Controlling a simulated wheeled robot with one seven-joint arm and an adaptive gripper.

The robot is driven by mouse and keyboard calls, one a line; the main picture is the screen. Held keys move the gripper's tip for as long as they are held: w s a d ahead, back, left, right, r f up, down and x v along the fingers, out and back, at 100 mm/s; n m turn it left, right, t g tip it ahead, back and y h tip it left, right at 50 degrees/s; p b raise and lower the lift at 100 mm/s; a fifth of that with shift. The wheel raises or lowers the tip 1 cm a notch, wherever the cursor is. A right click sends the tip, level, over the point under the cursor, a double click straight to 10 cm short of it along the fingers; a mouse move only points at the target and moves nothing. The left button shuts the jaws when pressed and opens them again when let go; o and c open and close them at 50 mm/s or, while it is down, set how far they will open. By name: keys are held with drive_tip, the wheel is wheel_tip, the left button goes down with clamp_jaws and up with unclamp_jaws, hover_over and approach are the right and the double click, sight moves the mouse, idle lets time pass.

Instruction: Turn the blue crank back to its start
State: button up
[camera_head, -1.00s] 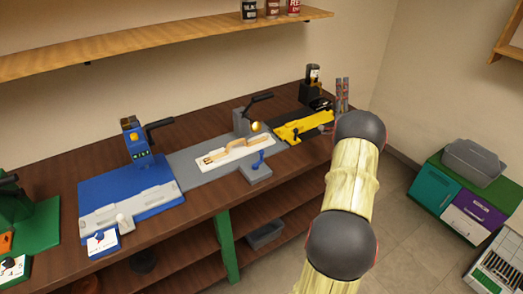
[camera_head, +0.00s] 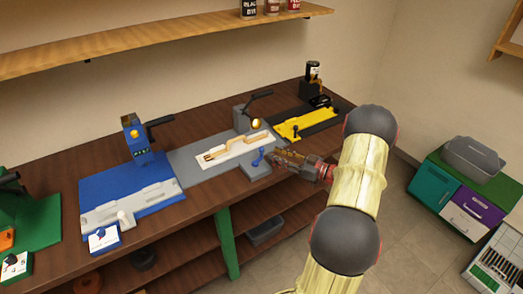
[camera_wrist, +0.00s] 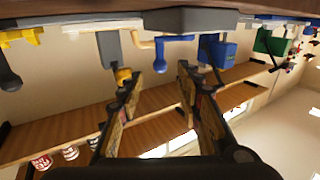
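The blue crank (camera_head: 258,157) stands on a small grey block at the front right of the grey station (camera_head: 190,178). I cannot tell whether a finger touches the crank.
A white board (camera_head: 235,150) with a tan curved piece lies on the grey station, below a black-handled lever (camera_head: 262,95). A blue station (camera_head: 130,195) is to the left and a yellow one (camera_head: 306,125) to the right. A wooden shelf (camera_head: 170,40) runs above the bench.

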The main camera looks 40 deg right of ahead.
sight(261, 149)
drive_tip(key=b+x, duration=0.1)
drive_tip(key=x, duration=0.6)
drive_tip(key=shift+w+a+b, duration=0.1)
drive_tip(key=shift+w+b, duration=0.1)
drive_tip(key=shift+b, duration=0.2)
drive_tip(key=shift+c, duration=0.2)
drive_tip(key=c, duration=0.7)
clamp_jaws()
